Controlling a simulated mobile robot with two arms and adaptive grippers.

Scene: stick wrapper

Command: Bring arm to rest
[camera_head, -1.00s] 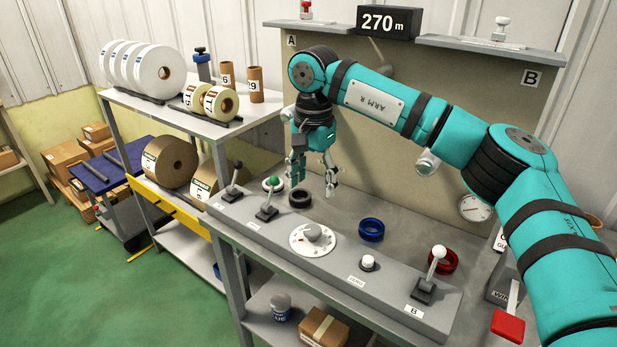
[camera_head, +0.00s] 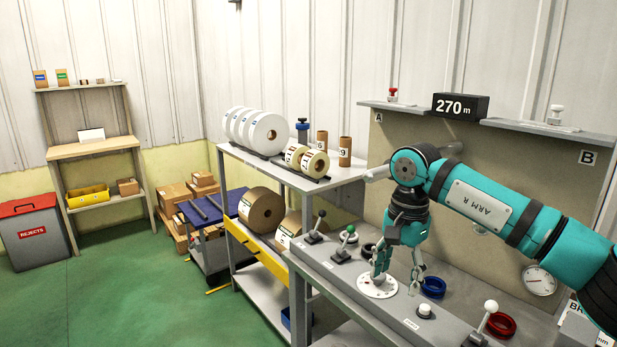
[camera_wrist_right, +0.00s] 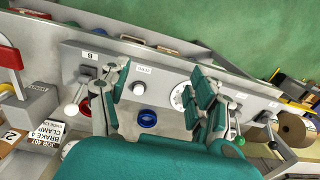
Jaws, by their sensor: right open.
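My right arm (camera_head: 490,210) reaches in from the right in the head view. Its gripper (camera_head: 397,278) hangs pointing down over the grey control panel (camera_head: 400,318), in front of the white dial (camera_head: 377,288). The fingers are apart with nothing between them. In the right wrist view the open gripper (camera_wrist_right: 152,95) frames a blue ring (camera_wrist_right: 147,117) and a white button (camera_wrist_right: 145,90) lying beyond the fingers. I cannot tell how high the fingertips are above the panel. My left gripper is not in view.
Levers stand on the panel, one green-topped (camera_head: 347,238) and one white-topped (camera_head: 485,318). A blue ring (camera_head: 433,287) and a red ring (camera_head: 500,325) lie behind it. A shelf (camera_head: 330,180) holds white rolls (camera_head: 262,132).

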